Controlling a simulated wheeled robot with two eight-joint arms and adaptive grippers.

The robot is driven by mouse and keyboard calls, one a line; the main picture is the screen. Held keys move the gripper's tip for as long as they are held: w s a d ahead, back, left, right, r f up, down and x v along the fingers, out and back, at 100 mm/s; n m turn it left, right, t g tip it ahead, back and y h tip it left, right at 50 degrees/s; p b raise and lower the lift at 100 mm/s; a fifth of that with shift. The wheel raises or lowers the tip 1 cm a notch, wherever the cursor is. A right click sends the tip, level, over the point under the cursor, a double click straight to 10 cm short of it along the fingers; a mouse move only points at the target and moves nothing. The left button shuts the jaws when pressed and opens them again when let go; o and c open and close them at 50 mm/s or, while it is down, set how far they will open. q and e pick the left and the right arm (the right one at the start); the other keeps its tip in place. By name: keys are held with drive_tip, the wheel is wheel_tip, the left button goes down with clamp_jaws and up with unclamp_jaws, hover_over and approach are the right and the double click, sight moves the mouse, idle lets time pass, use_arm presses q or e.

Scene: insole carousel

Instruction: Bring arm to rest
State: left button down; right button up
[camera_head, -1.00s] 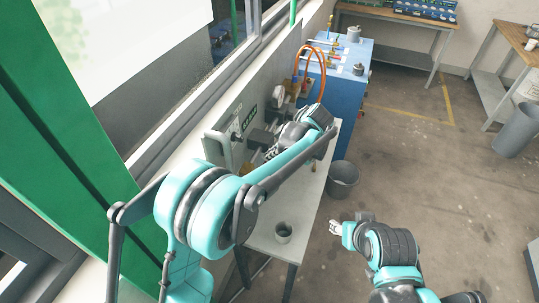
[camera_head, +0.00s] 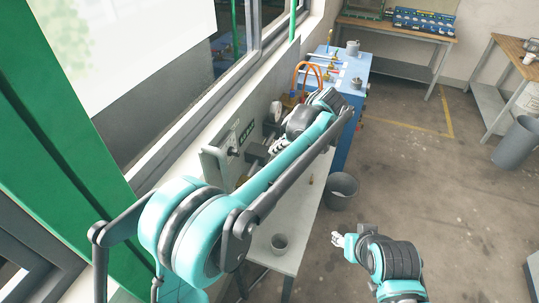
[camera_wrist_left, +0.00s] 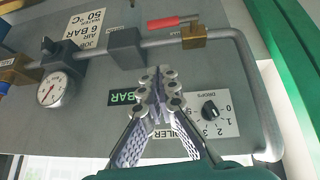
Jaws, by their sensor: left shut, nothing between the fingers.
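My left arm reaches from the lower left across the narrow table in the head view. My left gripper (camera_head: 279,147) is at its far end, close to the wall equipment and partly behind the arm. In the left wrist view its fingers (camera_wrist_left: 160,85) are together and empty in front of a grey boiler panel (camera_wrist_left: 85,115). I cannot tell whether they touch the panel. My right gripper (camera_head: 338,240) hangs over open floor at the lower right; its fingers are too small to judge.
The panel carries a pressure gauge (camera_wrist_left: 53,89), a black knob (camera_wrist_left: 210,110), a pipe and a red-handled valve (camera_wrist_left: 172,22). A cup (camera_head: 279,243) stands on the table (camera_head: 284,262). A dark bin (camera_head: 341,190) and blue cabinet (camera_head: 343,90) stand beyond.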

use_arm(q)
drive_tip(key=s+a+f+m+t+h+b, duration=0.1)
drive_tip(key=s+a+f+m+h+b, duration=0.1)
drive_tip(key=s+a+f+m+b, duration=0.35)
drive_tip(key=s+a+f+m+h+b, duration=0.2)
drive_tip(key=s+a+f+b, duration=0.1)
drive_tip(key=s+a+b, duration=0.4)
drive_tip(key=s+a+f+m+t+h+b, duration=0.2)
drive_tip(key=s+f+m+b, duration=0.4)
drive_tip(key=s+f, duration=0.7)
wheel_tip(320, 180, down, 2)
drive_tip(key=shift+s+a+f+m+t, duration=0.1)
drive_tip(key=shift+s+a+m+t, duration=0.2)
drive_tip(key=shift+a+m+t, duration=0.3)
use_arm(e)
wheel_tip(320, 180, down, 19)
drive_tip(key=shift+d+r, duration=0.15)
drive_tip(key=shift+d, duration=0.05)
